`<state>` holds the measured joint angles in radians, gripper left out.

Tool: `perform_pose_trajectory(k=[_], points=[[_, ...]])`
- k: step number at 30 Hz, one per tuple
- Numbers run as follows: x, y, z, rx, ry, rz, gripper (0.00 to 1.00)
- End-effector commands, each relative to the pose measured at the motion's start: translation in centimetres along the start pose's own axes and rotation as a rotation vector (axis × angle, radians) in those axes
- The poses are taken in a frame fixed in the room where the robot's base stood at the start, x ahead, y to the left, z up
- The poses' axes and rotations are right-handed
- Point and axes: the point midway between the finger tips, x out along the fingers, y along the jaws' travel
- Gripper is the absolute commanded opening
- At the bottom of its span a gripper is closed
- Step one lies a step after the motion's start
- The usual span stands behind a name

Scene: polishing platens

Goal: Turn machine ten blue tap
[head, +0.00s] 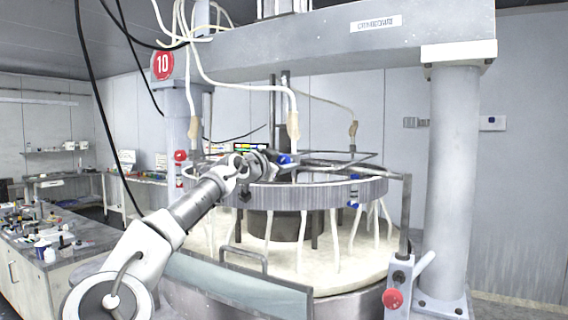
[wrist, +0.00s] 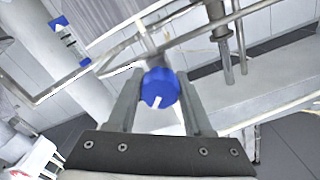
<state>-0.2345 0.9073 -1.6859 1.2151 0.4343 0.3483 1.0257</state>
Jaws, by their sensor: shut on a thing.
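Machine ten is a large polishing machine with a red sign "10" (head: 162,66) on its left column. Its blue tap (wrist: 159,88) is a round knob with a white mark, in the middle of the wrist view. In the head view the blue tap (head: 284,159) shows just past the end of my arm, above the grey ring. My gripper (wrist: 159,92) has a finger on each side of the tap and is shut on it. In the head view my gripper (head: 268,160) is small and partly hidden by my wrist.
A grey ring (head: 310,194) with pale hoses hangs over the round platen (head: 300,272). Thin metal rails (head: 335,157) run around the tap. Another blue fitting (head: 354,192) sits on the ring's right. A cluttered bench (head: 70,240) stands at left.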

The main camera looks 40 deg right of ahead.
Motion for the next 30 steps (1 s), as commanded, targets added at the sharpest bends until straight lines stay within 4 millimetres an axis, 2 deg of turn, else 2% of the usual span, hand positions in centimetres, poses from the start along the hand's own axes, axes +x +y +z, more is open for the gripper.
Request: perform_pose_trajectory(k=[1, 6, 14, 19, 23, 30], points=[[0.0, 0.0, 0.0, 0.0, -0.001, 0.001, 0.52], [0.0, 0.0, 0.0, -0.001, 0.0, 0.001, 0.81], [0.0, 0.0, 0.0, -0.001, 0.0, 0.0, 0.81], [-0.8, -0.1, 0.1, 0.0, -0.001, -0.002, 0.81], [-2.4, 0.0, 0.2, 0.0, -0.002, -0.002, 0.81], [-6.4, 0.0, 0.2, 0.0, -0.002, -0.003, 0.81]])
